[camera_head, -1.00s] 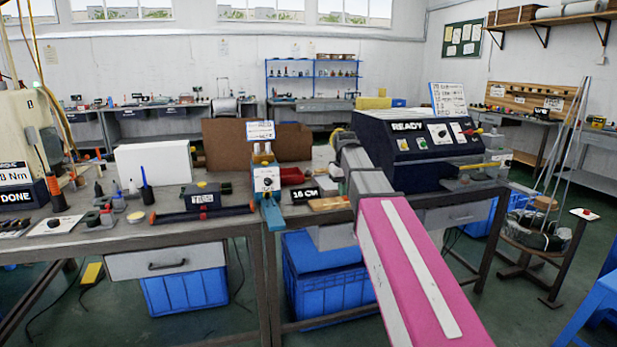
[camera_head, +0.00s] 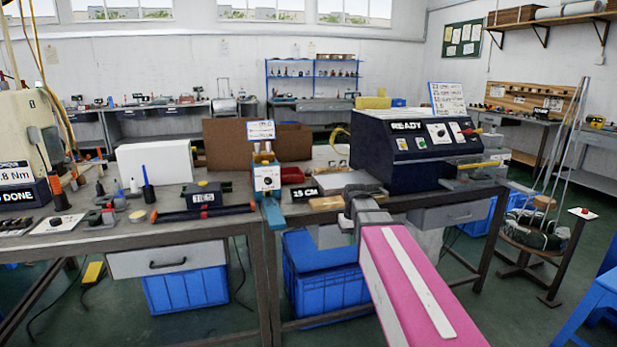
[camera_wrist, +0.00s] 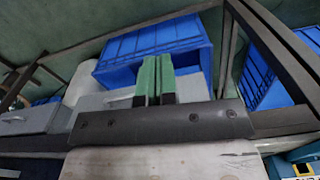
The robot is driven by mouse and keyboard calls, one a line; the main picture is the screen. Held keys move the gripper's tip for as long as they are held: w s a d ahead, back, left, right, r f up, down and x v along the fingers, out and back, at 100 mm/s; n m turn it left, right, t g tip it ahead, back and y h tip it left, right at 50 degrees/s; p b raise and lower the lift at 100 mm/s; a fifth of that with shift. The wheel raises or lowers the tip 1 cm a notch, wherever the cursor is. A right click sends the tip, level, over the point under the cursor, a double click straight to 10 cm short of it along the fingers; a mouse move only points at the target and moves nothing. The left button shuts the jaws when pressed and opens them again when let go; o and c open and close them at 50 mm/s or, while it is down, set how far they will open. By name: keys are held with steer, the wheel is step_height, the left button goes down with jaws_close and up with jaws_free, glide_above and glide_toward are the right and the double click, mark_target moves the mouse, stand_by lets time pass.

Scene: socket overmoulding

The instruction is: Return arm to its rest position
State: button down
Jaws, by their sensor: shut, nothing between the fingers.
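My gripper (camera_wrist: 155,78) shows in the wrist view as two green-tipped fingers held together, with nothing between them. The fingers point towards a blue crate (camera_wrist: 125,50) under the bench, and I see no contact with it. In the head view my pink and grey arm (camera_head: 410,280) reaches from the lower right to the bench's front edge. My gripper cannot be made out in the head view.
A second blue crate (camera_wrist: 260,78) shows in the wrist view.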

steer(key=s+d+f+m, duration=0.1)
steer(key=s+d+f, duration=0.2)
steer(key=s+f, duration=1.2)
steer(key=shift+d+f+m, duration=0.2)
steer(key=shift+f+m, duration=0.2)
steer(key=shift+w, duration=0.15)
